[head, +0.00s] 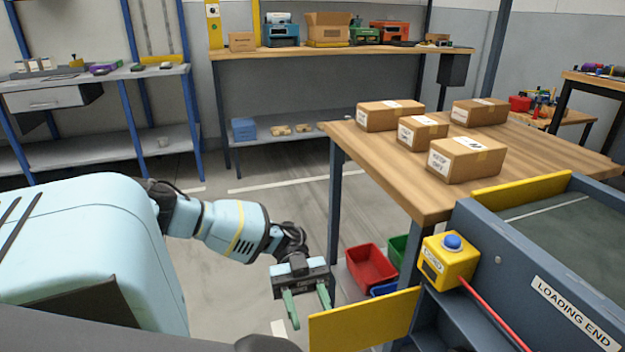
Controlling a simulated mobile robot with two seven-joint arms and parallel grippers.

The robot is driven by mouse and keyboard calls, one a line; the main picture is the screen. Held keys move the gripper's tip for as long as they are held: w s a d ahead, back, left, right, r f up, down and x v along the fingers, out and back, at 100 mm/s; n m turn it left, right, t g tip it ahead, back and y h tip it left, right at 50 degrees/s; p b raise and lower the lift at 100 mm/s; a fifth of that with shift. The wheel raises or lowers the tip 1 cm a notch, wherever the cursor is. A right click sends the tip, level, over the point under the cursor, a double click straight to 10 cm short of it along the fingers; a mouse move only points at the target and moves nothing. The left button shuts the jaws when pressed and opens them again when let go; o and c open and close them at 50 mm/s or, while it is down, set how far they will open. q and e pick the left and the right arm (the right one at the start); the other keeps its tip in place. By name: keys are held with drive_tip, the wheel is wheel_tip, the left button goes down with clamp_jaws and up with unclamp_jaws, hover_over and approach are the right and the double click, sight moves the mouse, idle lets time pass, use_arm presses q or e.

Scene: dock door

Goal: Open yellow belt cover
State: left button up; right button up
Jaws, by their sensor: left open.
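A flat yellow panel (364,320) stands out to the left from the near end of the grey conveyor (535,298) in the head view. A second yellow strip (522,189) runs along the conveyor's far edge. I cannot tell for certain which is the belt cover. My left gripper (308,302) has two green fingers pointing down, spread apart with nothing between them. It is just left of the yellow panel's upper left corner; whether they touch is unclear. My right gripper is not in view.
A yellow box with a blue button (449,257) sits on the conveyor's near corner, with a red bar beside it. A wooden table (400,180) with several cartons stands behind. Red (372,269) and green bins sit below it. Open floor lies behind my left arm.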

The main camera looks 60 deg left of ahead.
use_arm(q)
drive_tip(key=a, duration=0.6)
drive_tip(key=shift+w+b, duration=0.45)
drive_tip(key=shift+f, duration=0.1)
